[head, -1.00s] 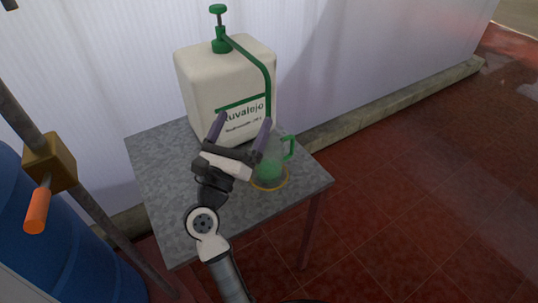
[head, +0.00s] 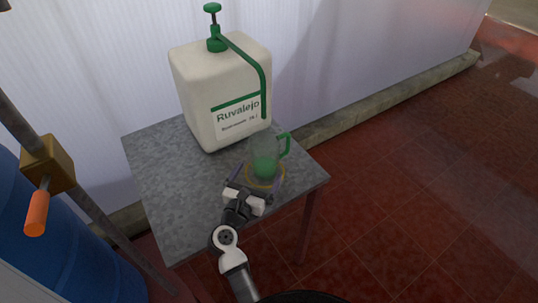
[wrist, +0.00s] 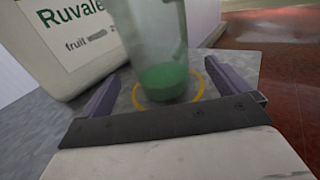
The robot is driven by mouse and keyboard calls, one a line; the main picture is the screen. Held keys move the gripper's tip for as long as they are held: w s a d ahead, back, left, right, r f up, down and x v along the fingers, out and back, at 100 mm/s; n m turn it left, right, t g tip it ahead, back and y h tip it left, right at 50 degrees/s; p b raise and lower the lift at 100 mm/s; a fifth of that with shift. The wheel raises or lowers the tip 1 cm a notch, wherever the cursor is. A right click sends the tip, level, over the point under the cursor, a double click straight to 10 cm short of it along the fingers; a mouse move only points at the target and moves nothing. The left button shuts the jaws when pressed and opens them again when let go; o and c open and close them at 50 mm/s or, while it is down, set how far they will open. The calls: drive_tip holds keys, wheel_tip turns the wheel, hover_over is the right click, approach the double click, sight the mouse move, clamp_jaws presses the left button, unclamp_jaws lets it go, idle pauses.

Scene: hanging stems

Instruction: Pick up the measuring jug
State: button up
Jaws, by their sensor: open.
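The measuring jug (head: 264,154) is clear with a green handle and green in its lower part. It stands upright on a yellow ring near the right side of the grey table. In the wrist view the jug (wrist: 162,50) is straight ahead, its top cut off by the frame. My gripper (head: 256,174) is low over the table, just on the near side of the jug. Its two purple fingers are spread wide, one to each side of the jug's base, with nothing held. In the wrist view the open gripper (wrist: 165,88) frames the jug's lower part.
A large white container (head: 222,95) labelled Ruvalejo, with a green pump and tube, stands behind the jug to the left. The grey table (head: 165,170) is bare at its left. A blue barrel (head: 60,240) and a pole with an orange handle (head: 37,212) are at the left.

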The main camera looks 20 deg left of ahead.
sight(264, 137)
drive_tip(key=w+p, duration=0.1)
drive_tip(key=w, duration=0.4)
drive_tip(key=shift+r, duration=0.15)
drive_tip(key=shift+w+d+p, duration=0.1)
drive_tip(key=shift+w+p, duration=0.25)
drive_tip(key=shift+w, duration=0.3)
drive_tip(key=c, duration=1.2)
wheel_tip(264, 137, up, 9)
drive_tip(key=shift+r, duration=0.35)
drive_tip(key=shift+s, duration=0.1)
